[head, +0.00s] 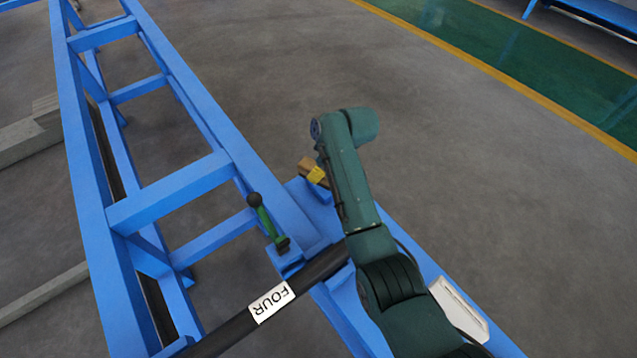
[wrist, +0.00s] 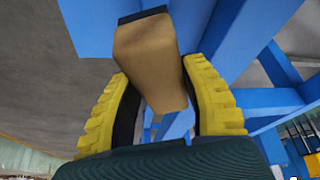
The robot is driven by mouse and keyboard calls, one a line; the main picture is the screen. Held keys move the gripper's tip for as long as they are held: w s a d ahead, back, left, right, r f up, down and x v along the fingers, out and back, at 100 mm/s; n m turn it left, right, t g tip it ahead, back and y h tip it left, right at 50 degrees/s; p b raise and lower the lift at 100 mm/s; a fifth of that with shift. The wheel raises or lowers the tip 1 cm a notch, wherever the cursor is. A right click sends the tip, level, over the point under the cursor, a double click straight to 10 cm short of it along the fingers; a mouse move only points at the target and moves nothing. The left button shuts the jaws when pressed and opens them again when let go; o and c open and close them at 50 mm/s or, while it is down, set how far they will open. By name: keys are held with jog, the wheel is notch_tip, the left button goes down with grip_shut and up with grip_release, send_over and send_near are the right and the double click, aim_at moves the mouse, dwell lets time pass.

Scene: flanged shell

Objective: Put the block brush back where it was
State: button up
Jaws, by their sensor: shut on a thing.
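The block brush is a brown wooden block with a dark edge at its far end. It shows in the wrist view (wrist: 150,55) between two yellow ribbed fingers and in the head view (head: 306,164) at the end of my arm. My gripper (wrist: 158,80) is shut on it, one finger along each side. In the head view a yellow part of my gripper (head: 317,175) shows beside the brush. The brush appears over or close to the blue frame; I cannot tell whether it touches it. My arm hides part of the area to its right.
A blue frame (head: 172,190) with crossbars runs along the left. A green-handled tool (head: 268,222) stands upright on it, near the brush. A dark pipe labelled FOUR (head: 238,325) crosses below. A white tray (head: 458,310) lies right of my arm. Grey floor (head: 480,170) beyond is clear.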

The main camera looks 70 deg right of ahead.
notch_tip(320, 180, down, 4)
jog(key=shift+w+f+b, duration=0.1)
jog(key=shift+b, duration=0.85)
jog(key=o, duration=1.1)
jog(key=shift+o, duration=0.2)
jog(key=p+v, duration=0.6)
jog(key=v, duration=0.5)
jog(key=shift+w+d, duration=0.15)
jog(key=shift+s+r, duration=0.3)
jog(key=shift+r, duration=0.35)
